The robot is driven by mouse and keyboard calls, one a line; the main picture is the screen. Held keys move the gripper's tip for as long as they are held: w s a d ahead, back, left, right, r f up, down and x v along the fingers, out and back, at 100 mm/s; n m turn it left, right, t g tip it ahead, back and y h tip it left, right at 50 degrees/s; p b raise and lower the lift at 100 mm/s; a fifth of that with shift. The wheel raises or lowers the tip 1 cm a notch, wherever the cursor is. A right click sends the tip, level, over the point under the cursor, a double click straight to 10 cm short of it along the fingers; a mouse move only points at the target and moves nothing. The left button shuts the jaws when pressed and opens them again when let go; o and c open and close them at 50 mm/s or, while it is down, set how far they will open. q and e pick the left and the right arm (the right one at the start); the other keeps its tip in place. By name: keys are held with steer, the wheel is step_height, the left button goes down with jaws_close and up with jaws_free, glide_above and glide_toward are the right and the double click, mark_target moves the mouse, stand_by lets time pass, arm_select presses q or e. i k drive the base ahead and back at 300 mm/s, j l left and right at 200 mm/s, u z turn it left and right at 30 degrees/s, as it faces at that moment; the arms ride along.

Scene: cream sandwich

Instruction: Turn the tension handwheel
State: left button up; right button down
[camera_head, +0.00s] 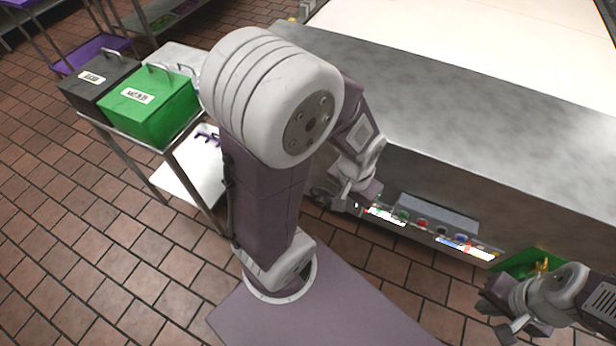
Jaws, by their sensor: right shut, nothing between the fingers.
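I cannot pick out the tension handwheel for certain. A small yellow part (541,265) shows in front of a green panel (515,262) at the lower right, partly hidden by my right arm. My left gripper (340,196) is by the machine's front, at the left end of the control strip, mostly hidden behind my own arm. Its fingers are too small and dark to read. My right gripper (506,312) is at the lower right, below and left of the yellow part and apart from it. It is shut and empty.
The machine (450,130) has a grey metal edge and a pale belt (480,45). Its control strip (430,232) carries several coloured buttons and lit displays. At left, a cart (185,130) holds a green bin (150,105) and a black bin (95,85). The tiled floor (90,240) is clear.

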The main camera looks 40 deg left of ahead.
mark_target(321, 199)
steer(key=u, duration=1.35)
